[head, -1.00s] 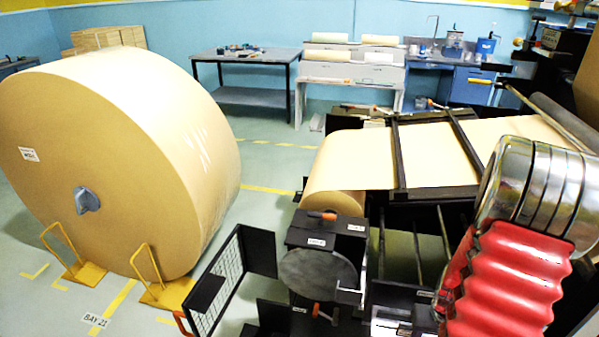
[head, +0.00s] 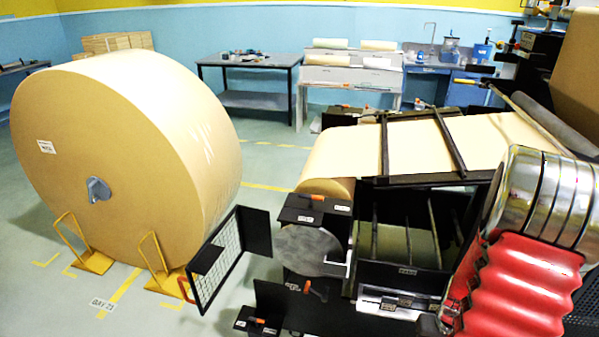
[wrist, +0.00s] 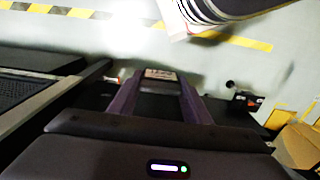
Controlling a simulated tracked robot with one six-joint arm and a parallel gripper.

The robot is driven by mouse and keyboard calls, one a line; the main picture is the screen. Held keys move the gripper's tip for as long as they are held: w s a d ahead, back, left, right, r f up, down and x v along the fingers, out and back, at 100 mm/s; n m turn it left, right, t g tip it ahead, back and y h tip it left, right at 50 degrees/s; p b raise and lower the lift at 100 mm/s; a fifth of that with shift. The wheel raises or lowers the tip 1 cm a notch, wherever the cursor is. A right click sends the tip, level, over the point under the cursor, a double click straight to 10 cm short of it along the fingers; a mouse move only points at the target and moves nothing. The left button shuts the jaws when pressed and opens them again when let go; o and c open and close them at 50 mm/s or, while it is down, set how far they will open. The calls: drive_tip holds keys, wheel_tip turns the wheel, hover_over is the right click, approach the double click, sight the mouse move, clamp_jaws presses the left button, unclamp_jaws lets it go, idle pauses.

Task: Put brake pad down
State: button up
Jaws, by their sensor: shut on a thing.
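In the wrist view my gripper (wrist: 158,88) has its two dark purple fingers closed on a dark piece with a pale label at its far end, which I take as the brake pad (wrist: 160,75). Most of the piece is hidden between the fingers. Pale floor shows beyond it, and I cannot tell its height above any surface. In the head view my red-sleeved arm fills the lower right; the fingers and the pad are not visible there. A grey disc (head: 308,250) sits under a black labelled housing at the front of the paper machine.
A huge kraft roll (head: 110,165) stands at left by yellow brackets (head: 160,265). An open mesh guard door (head: 222,255) juts out beside the machine. A dark workbench (head: 248,80) stands at the back. Floor between roll and benches is clear. The wrist view shows striped floor tape (wrist: 235,42).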

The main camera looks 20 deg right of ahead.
drive_tip(key=shift+s, duration=0.55)
drive_tip(key=w+a+r, duration=0.4)
drive_tip(key=w+r, duration=0.1)
drive_tip(key=w, duration=0.4)
drive_tip(key=w+a+r, duration=0.4)
drive_tip(key=w+r, duration=0.2)
drive_tip(key=w, duration=0.4)
drive_tip(key=w+a+r+n, duration=0.3)
drive_tip(key=w+a, duration=0.2)
drive_tip(key=a, duration=0.6)
drive_tip(key=w+a+r+n, duration=0.3)
drive_tip(key=w+a, duration=0.2)
drive_tip(key=a, duration=0.7)
drive_tip(key=shift+w+r, duration=0.3)
drive_tip(key=shift+w, duration=0.1)
